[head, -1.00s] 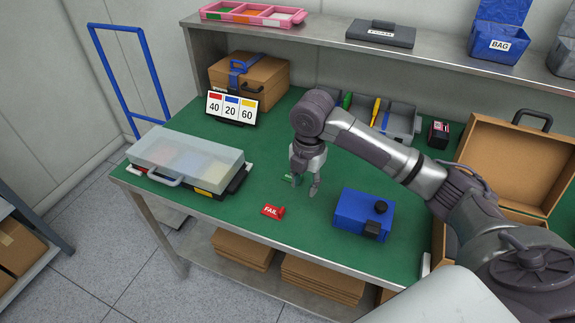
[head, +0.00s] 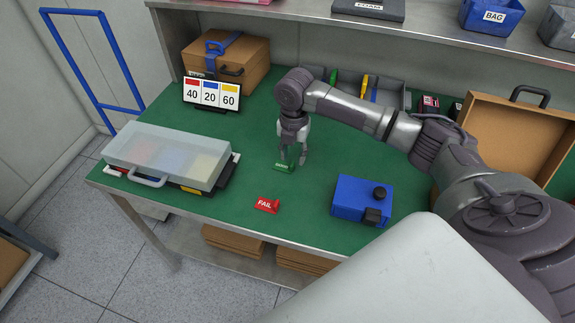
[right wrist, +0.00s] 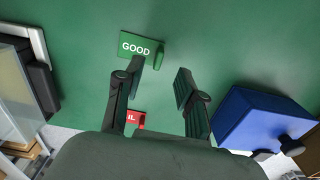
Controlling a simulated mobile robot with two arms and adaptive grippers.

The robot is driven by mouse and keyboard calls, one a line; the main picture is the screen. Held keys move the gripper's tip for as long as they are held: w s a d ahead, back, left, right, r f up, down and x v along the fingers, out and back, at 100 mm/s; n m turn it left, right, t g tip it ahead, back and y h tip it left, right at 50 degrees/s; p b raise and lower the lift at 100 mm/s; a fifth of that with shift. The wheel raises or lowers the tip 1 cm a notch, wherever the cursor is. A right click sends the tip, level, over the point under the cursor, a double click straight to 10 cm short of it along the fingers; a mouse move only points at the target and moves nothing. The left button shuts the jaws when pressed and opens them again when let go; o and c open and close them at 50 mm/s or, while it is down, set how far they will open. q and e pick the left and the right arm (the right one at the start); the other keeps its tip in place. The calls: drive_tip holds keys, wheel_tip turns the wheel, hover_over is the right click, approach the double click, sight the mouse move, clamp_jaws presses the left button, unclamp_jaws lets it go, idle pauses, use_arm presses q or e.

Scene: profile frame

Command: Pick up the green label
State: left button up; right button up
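The green label (head: 283,168), marked GOOD, sits on the green table top behind the red FAIL label. It also shows at the top of the right wrist view (right wrist: 136,46), with a raised green tab on its right side. My right gripper (head: 296,160) points down just by the label and partly covers it in the head view. Its two fingers (right wrist: 160,72) are spread apart with nothing between them. In the right wrist view the left fingertip overlaps the label's lower edge; I cannot tell whether they touch. My left gripper is not in view.
A red FAIL label (head: 267,205) lies nearer the front edge. A blue box (head: 352,199) with black knobs stands to the right. A clear-lidded case (head: 165,157) is at the left, a number sign (head: 211,94) behind it. Grey bins and an open brown case stand behind and right.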

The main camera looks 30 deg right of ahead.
sight(292, 164)
wheel_tip(292, 164, down, 3)
drive_tip(key=shift+w+r, duration=0.1)
drive_tip(key=shift+f, duration=0.6)
drive_tip(key=c, duration=0.7)
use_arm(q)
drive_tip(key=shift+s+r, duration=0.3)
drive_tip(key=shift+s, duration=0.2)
use_arm(e)
clamp_jaws()
drive_tip(key=shift+r, duration=0.1)
